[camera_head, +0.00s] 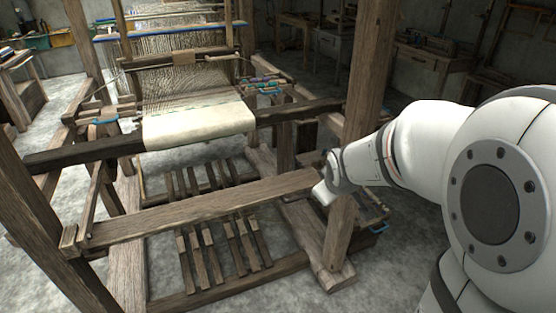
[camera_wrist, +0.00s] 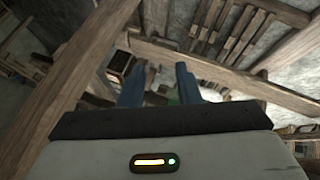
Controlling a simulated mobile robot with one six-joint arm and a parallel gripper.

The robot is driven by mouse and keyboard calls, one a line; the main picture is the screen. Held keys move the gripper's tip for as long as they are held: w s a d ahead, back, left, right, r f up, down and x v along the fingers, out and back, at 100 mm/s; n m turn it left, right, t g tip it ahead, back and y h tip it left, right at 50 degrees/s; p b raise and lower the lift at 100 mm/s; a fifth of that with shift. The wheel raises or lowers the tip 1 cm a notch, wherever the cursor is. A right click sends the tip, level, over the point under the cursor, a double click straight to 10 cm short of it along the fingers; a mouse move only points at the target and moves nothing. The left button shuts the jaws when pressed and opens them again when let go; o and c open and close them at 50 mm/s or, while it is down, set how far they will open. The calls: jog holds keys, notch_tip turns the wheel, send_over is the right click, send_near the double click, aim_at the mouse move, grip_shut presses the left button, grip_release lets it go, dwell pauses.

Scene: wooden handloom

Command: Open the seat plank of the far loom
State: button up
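The seat plank (camera_head: 205,208) is a long brown board lying level across the front of the loom, its right end beside the upright post (camera_head: 360,100). My gripper (camera_head: 322,192) is at that right end in the head view; its fingers are hidden there. In the wrist view my gripper (camera_wrist: 159,76) shows two dark blue fingers apart, with a gap between them. A wooden board that looks like the seat plank (camera_wrist: 225,76) runs from behind the fingers to the right. I cannot tell whether the fingers touch it.
The loom's cloth beam with pale cloth (camera_head: 200,126) lies behind the plank. Several treadles (camera_head: 215,250) are below it. The loom's thick post (camera_wrist: 70,85) crosses the wrist view close on the left. Concrete floor (camera_head: 370,275) is open at the front right.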

jog(key=w+f+n+t+y+b, duration=0.2)
jog(key=w+f+n+t+b, duration=0.35)
jog(key=w+f, duration=1)
jog(key=n+t+y+b, duration=0.2)
jog(key=n+y+b, duration=0.3)
jog(key=n, duration=0.5)
send_near(294, 199)
jog(key=w+a+f+h+b, duration=0.1)
jog(key=w, duration=0.1)
jog(key=x, duration=0.8)
jog(key=shift+r, duration=0.15)
jog(key=shift+c, duration=0.4)
grip_shut()
jog(key=shift+b, duration=0.3)
